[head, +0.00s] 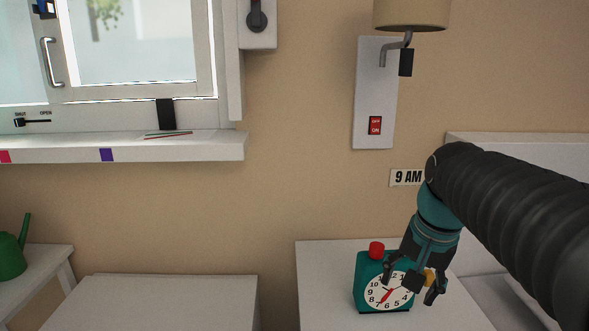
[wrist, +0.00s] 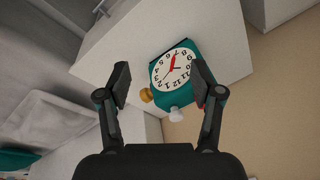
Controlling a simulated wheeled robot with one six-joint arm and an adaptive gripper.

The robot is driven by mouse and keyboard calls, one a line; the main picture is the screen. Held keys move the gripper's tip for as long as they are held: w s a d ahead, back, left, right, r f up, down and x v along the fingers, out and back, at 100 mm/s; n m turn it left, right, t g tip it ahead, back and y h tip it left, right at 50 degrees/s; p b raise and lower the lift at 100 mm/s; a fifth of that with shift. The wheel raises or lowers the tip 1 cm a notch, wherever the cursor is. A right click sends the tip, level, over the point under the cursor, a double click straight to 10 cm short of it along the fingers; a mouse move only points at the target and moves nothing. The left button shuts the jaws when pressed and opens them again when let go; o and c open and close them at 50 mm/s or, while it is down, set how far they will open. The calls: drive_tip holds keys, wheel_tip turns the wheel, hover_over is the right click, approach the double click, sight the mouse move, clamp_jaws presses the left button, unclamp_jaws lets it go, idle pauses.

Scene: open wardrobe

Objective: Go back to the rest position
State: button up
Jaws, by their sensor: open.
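My gripper (head: 411,284) is in front of the alarm clock, at its right side in the head view. In the wrist view its two fingers (wrist: 162,82) are spread apart with nothing held. The teal alarm clock (head: 367,268) stands on a white cabinet top (head: 325,262), with a white face and a red button on top. In the wrist view the clock (wrist: 173,67) lies beyond and between the fingertips, and an orange knob (wrist: 147,95) and a pale knob (wrist: 176,114) show on it. The right finger overlaps its edge there; I cannot tell whether they touch.
A "9 AM" sign (head: 406,177) and a switch panel (head: 374,110) under a lamp (head: 411,12) are on the wall. A window sill (head: 200,147) juts out at upper left. A lower white surface (head: 150,300) is bare; a green watering can (head: 12,255) stands far left.

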drive_tip(key=s+a+f+n+t, duration=0.3)
drive_tip(key=s+f+n, duration=0.3)
drive_tip(key=s, duration=0.5)
drive_tip(key=shift+a+f+h, duration=0.3)
drive_tip(key=shift+f, duration=0.55)
